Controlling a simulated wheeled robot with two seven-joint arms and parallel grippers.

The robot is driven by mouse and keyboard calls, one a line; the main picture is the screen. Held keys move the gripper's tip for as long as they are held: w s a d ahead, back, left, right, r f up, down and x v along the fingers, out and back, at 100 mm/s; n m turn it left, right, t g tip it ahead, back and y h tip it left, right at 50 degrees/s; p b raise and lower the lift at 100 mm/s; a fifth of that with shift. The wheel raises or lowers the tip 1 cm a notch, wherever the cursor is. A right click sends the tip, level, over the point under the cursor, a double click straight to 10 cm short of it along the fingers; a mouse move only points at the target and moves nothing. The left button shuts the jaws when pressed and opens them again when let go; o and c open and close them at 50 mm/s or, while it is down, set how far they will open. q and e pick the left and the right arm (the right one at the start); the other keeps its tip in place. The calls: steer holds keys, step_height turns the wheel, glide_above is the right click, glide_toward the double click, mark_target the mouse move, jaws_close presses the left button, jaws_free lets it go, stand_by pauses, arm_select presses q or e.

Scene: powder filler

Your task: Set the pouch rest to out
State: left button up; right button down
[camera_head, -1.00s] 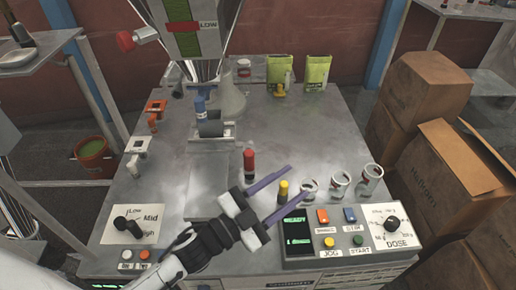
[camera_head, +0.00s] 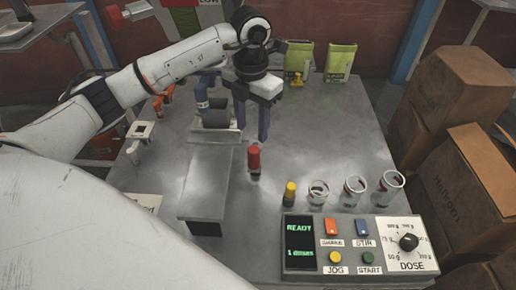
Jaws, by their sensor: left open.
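My left gripper (camera_head: 252,124) points down over the table, its two purple fingers apart with nothing seen between them. A long grey raised plate (camera_head: 206,180) runs from that block toward the front of the table. I cannot tell for sure which of these parts is the pouch rest. A red-capped bottle (camera_head: 254,160) stands just in front of the gripper, apart from it. My right gripper is out of view.
A yellow-capped bottle (camera_head: 290,193) and several glass jars (camera_head: 354,188) stand behind the control panel (camera_head: 359,244). Two green pouches (camera_head: 340,61) stand at the back. Cardboard boxes (camera_head: 456,169) are to the right. The table's right middle is clear.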

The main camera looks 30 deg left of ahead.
mark_target(253, 150)
arm_select(q)
step_height(253, 150, down, 10)
steer(key=shift+d+r, duration=0.15)
steer(key=shift+r, duration=0.1)
jaws_close()
